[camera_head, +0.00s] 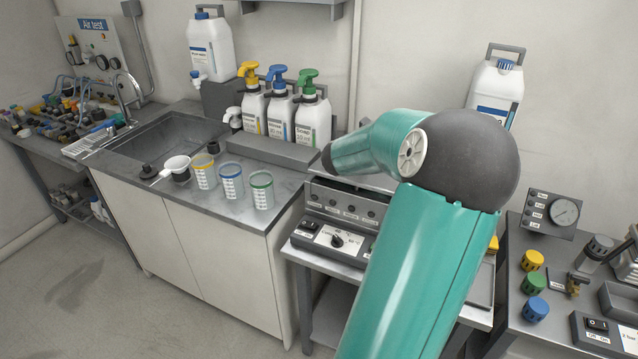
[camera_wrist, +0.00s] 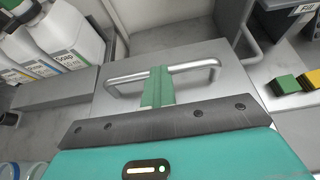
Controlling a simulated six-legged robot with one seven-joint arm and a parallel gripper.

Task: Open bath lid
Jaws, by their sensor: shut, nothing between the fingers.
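In the wrist view, the bath lid (camera_wrist: 118,106) is a flat grey metal plate. A silver bar handle (camera_wrist: 196,67) runs across it, with a bend at each end. My gripper (camera_wrist: 158,74) shows as narrow green fingers, shut and empty, at the middle of the handle. The fingers overlap the bar in the picture; I cannot tell whether they touch it. The lid looks closed. In the head view, the bath's control panel (camera_head: 336,239) shows on the bench, while my teal arm hides most of the lid and my gripper is not visible.
A stone counter (camera_head: 222,213) with measuring cups (camera_head: 232,180) and pump bottles (camera_head: 281,110) stands left of the bath. A white canister (camera_head: 492,92) stands behind. A table with a gauge (camera_head: 564,212) and coloured caps (camera_head: 534,284) stands right. The floor at front left is clear.

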